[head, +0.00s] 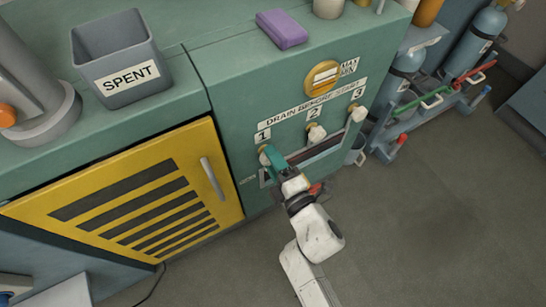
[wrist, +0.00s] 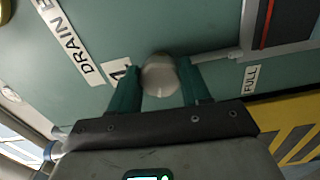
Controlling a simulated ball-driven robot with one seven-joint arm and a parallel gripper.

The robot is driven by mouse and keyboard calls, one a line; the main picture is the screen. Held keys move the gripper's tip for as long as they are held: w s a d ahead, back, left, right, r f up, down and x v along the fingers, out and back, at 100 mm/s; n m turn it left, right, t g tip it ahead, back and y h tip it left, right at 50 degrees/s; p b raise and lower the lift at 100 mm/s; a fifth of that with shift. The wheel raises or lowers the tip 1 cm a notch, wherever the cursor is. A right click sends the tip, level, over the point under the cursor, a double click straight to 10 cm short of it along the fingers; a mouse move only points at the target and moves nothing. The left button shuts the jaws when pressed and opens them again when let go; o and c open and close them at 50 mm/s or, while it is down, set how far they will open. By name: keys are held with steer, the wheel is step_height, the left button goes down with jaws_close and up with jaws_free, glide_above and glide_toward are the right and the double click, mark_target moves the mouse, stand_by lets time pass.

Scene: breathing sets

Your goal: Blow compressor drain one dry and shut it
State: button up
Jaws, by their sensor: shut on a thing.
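Drain one's pale round knob (wrist: 159,75) sits on the green compressor panel between my two green fingers in the wrist view. My gripper (wrist: 160,92) is shut on this knob. In the head view my gripper (head: 271,156) is at the panel just below the label "1" (head: 262,136) and mostly covers the knob. The knobs of drain two (head: 316,132) and drain three (head: 357,112) stand to the right, untouched by my gripper. A round yellow-rimmed gauge (head: 322,78) is above them. I cannot tell whether air or water is coming out.
A yellow slatted door (head: 215,210) with a grey handle is left of the drains. A grey bin marked SPENT (head: 122,88) and a purple block (head: 282,28) lie on top. Gas cylinders (head: 404,72) stand at the right. The floor (head: 430,220) at lower right is clear.

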steer(key=shift+w+f+m+p, duration=0.1)
steer(key=shift+m+p, duration=1.6)
steer(key=shift+m, duration=2)
steer(key=shift+w+f+m+p, duration=0.1)
steer(key=shift+m+p, duration=1.55)
steer(key=shift+m, duration=2.05)
steer(key=o, duration=1.1)
steer(key=shift+c, duration=0.2)
steer(key=shift+s+a, duration=0.1)
steer(key=shift+s, duration=0.05)
